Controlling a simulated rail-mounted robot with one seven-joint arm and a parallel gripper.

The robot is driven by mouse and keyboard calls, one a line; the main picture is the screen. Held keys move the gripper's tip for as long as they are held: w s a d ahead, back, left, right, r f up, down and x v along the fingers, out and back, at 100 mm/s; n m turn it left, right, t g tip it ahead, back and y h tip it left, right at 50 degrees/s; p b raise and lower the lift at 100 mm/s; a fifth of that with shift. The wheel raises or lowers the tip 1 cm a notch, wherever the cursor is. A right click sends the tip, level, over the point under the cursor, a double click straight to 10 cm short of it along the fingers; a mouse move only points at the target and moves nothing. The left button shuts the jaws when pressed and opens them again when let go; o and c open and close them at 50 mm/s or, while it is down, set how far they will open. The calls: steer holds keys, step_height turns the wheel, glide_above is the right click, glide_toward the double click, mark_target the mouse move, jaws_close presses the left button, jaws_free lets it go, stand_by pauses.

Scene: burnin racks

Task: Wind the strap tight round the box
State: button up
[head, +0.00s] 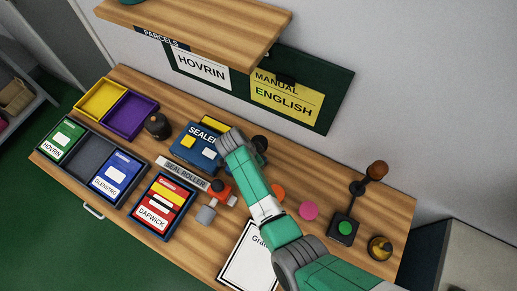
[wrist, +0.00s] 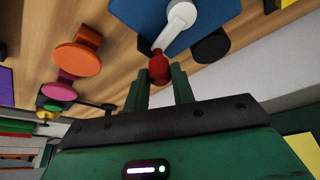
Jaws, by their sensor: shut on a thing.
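The blue sealer (head: 196,162) stands mid-table in the head view, partly behind my arm. In the wrist view its blue body (wrist: 165,15) carries a white crank arm (wrist: 181,18) ending in a red knob (wrist: 159,69). My gripper (wrist: 160,84) has its two green fingers shut on the red knob. The head view hides the fingertips and knob behind my green arm. Which thing is the box to be strapped is unclear, and I cannot make out a strap in either view.
Left are a yellow tray (head: 100,82), a purple tray (head: 148,115) and labelled green, blue and red packs. Right are a pink disc (head: 308,211), a green button (head: 345,228) and a bell (head: 380,247). A shelf (head: 200,25) overhangs behind.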

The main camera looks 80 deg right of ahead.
steer(key=shift+a+m, duration=0.2)
steer(key=shift+m, duration=0.4)
steer(key=shift+a, duration=0.1)
steer(key=o, duration=1)
steer(key=v, duration=0.8)
steer(key=shift+w, duration=0.15)
